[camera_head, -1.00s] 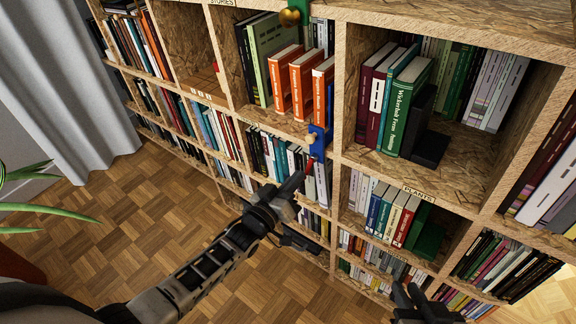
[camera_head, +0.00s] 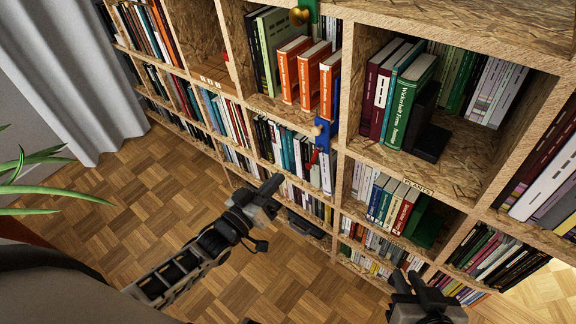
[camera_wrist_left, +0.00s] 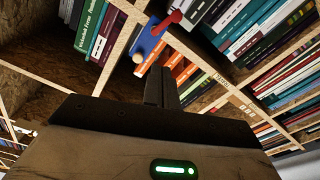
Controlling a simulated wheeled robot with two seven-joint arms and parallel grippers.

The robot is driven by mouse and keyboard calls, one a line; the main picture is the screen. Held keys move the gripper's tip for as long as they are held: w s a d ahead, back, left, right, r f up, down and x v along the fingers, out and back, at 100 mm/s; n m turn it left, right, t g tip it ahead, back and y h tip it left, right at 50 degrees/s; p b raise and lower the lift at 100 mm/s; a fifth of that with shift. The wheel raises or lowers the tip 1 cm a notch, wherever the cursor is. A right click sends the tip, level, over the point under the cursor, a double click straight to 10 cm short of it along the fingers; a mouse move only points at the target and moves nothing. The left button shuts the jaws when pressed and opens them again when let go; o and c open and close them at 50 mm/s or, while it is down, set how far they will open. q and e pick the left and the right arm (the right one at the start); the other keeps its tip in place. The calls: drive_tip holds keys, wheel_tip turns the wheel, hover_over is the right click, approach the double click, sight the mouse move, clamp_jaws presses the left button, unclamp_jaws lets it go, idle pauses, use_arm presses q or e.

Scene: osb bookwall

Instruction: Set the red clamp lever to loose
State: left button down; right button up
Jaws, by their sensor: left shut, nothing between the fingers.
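The blue clamp (camera_head: 322,132) sits on the upright between two shelf bays. It also shows in the left wrist view (camera_wrist_left: 150,40). Its red lever (camera_head: 313,158) hangs down and slightly left from the clamp. The lever also shows in the left wrist view (camera_wrist_left: 171,19). My left gripper (camera_head: 274,184) is shut and empty, below and left of the lever and apart from it. Its closed fingers (camera_wrist_left: 160,88) point toward the clamp. My right gripper (camera_head: 409,281) is low at the right, with its fingers apart, far from the clamp.
The bookshelf (camera_head: 385,164) is full of books, with orange books (camera_head: 297,75) just above left of the clamp. A second clamp, green with a gold knob (camera_head: 300,15), is higher up. A plant (camera_head: 40,175) stands at the left. The parquet floor (camera_head: 140,190) is clear.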

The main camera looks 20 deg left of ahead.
use_arm(q)
drive_tip(key=shift+v, duration=1.1)
drive_tip(key=s+d+g, duration=0.1)
drive_tip(key=s, duration=0.1)
drive_tip(key=s+d+m+g+y, duration=0.1)
drive_tip(key=s+d, duration=0.1)
drive_tip(key=shift+m+g, duration=0.3)
drive_tip(key=c, duration=1.8)
unclamp_jaws()
drive_tip(key=s+m+g, duration=0.1)
drive_tip(key=s, duration=0.1)
drive_tip(key=s+r+g+y, duration=0.1)
drive_tip(key=s, duration=0.1)
drive_tip(key=s+d+m+g, duration=0.1)
drive_tip(key=s, duration=0.2)
drive_tip(key=shift+r+m+g+y, duration=0.3)
drive_tip(key=shift+g, duration=0.1)
drive_tip(key=o, duration=0.5)
drive_tip(key=shift+s+r, duration=0.1)
drive_tip(key=shift+s, duration=0.05)
drive_tip(key=shift+c, duration=0.2)
